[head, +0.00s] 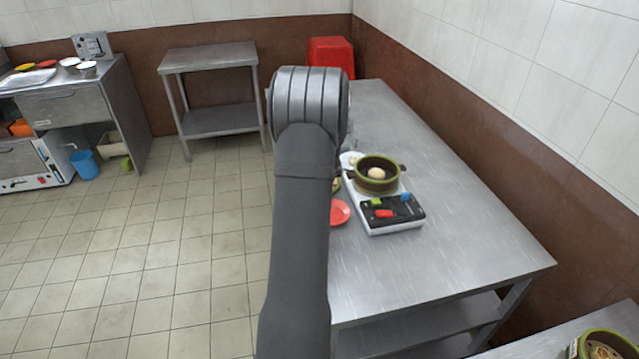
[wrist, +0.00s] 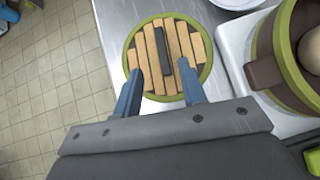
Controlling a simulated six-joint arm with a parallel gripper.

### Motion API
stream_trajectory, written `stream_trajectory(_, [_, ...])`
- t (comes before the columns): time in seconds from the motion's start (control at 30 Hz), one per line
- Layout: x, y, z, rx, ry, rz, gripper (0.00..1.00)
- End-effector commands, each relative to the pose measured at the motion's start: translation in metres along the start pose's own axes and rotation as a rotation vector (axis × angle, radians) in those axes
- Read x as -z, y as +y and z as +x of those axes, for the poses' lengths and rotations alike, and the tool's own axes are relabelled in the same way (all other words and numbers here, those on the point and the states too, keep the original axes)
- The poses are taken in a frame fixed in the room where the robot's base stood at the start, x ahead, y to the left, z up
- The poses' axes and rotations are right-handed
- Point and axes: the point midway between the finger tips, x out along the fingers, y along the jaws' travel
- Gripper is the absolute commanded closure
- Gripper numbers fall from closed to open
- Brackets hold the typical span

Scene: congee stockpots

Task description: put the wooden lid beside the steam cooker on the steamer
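The wooden lid (wrist: 187,45) is round with tan slats, a green rim and a dark bar handle (wrist: 162,52). It lies on the steel table, and in the head view my arm hides nearly all of it. My gripper (wrist: 159,70) is open above the lid, with its blue fingertips on either side of the handle's near end; whether they touch the lid I cannot tell. The steamer (head: 378,184) is brown and green, uncovered, with a pale bun (head: 376,173) inside. It stands on the steam cooker (head: 397,226), right of the lid, and shows in the wrist view (wrist: 282,42).
A red plate (head: 340,212) lies left of the cooker. A white dish (head: 351,158) lies behind it. The cooker's front bears red, green and blue pieces. The table's (head: 460,240) right and front parts are clear. Another green-rimmed steamer (head: 607,343) sits at bottom right.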

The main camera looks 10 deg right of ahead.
Motion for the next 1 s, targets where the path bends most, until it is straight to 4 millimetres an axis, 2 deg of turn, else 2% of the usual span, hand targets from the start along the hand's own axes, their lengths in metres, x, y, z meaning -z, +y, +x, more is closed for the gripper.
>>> stream_trajectory(0.17, [0.000, 0.000, 0.008, 0.000, 0.000, 0.000, 0.62])
stream_trajectory(0.53, [-0.002, -0.004, 0.051, 0.000, 0.000, 0.001, 0.62])
stream_trajectory(0.87, [-0.002, -0.004, 0.056, 0.000, 0.000, 0.000, 0.62])
stream_trajectory(1.0, [-0.002, -0.004, 0.056, 0.000, 0.000, 0.000, 0.87])
